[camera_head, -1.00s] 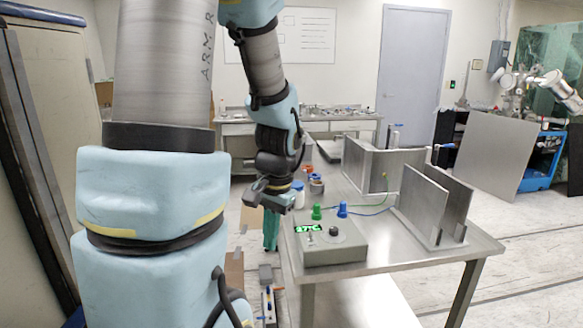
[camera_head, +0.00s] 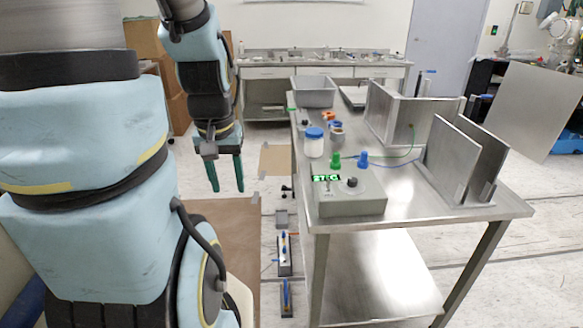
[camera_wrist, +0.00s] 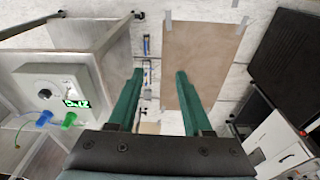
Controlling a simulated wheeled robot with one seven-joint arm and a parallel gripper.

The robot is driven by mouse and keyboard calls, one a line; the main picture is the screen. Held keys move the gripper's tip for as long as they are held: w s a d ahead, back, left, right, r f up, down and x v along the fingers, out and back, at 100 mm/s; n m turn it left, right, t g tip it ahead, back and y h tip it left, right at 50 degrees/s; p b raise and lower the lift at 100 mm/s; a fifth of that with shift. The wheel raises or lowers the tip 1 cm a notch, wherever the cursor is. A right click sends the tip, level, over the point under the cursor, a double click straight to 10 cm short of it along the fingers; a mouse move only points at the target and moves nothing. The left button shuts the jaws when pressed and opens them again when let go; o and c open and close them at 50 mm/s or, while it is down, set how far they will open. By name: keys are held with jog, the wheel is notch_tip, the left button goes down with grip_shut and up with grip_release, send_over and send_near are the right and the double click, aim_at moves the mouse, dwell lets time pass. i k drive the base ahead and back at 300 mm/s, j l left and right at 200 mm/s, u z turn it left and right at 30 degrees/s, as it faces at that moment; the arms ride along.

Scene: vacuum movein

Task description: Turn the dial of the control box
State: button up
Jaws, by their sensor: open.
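The control box (camera_head: 345,200) is a grey box on the near left corner of the metal table. Its black dial (camera_head: 352,182) is on the top face, right of a lit green display (camera_head: 326,178). In the wrist view the box (camera_wrist: 40,75) is at the left, with its dial (camera_wrist: 45,93) and display (camera_wrist: 75,103) showing. My gripper (camera_head: 226,190) has green fingers pointing down and apart, empty, left of the table edge over the floor. The gripper also shows in the wrist view (camera_wrist: 158,72), clear of the box.
The metal table (camera_head: 420,205) carries a green connector (camera_head: 335,161), a blue connector (camera_head: 363,159), a white jar with a blue lid (camera_head: 314,145) and upright metal plates (camera_head: 465,160). A brown sheet (camera_wrist: 185,60) lies on the floor below my gripper.

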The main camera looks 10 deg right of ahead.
aim_at(352, 181)
jog(key=l+u, duration=0.55)
jog(key=u, duration=0.25)
jog(key=l+u, duration=0.4)
jog(key=k+l, duration=0.1)
